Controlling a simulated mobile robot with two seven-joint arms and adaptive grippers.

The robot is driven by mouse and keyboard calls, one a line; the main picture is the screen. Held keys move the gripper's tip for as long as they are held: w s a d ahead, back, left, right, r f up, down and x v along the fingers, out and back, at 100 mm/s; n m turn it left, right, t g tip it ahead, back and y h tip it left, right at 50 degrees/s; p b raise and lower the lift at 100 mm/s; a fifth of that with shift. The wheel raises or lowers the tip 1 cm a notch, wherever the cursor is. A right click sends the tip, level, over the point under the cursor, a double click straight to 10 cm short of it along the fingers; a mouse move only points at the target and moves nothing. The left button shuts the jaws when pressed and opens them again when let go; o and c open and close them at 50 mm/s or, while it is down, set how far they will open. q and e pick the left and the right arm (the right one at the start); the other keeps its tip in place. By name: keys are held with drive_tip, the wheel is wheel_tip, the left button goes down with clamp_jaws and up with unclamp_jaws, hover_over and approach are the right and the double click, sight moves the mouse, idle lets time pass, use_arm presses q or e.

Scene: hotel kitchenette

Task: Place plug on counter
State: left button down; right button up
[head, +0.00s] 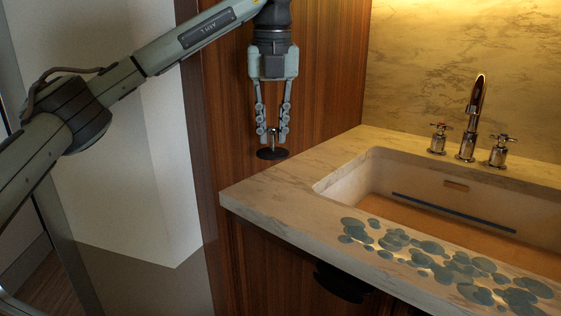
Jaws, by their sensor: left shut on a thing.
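The plug (272,154) is a dark round disc with a small metal knob on top. My left gripper (272,137) points straight down and is shut on the knob, so the disc hangs level below the fingertips. The counter (270,196) is pale veined stone around a sink. In the picture the plug shows just above the counter's left edge, against the wood panel; I cannot tell whether it is over the stone or beside it. The plug does not visibly touch the counter. My right gripper is not in view.
The sink basin (365,181) has a long dark blue bar (455,212) in it. A chrome tap (473,115) with two handles stands behind it. Blue-grey round shapes (420,254) cover the front strip. The counter's left corner is bare. A wood panel (325,75) rises behind.

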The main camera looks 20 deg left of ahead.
sight(273, 151)
use_arm(q)
wheel_tip(273, 151, down, 2)
drive_tip(key=shift+f, duration=2.25)
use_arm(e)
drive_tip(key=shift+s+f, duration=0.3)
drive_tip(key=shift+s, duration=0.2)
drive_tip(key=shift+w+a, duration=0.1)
use_arm(q)
drive_tip(key=shift+f, duration=0.1)
drive_tip(key=c, duration=1.4)
unclamp_jaws()
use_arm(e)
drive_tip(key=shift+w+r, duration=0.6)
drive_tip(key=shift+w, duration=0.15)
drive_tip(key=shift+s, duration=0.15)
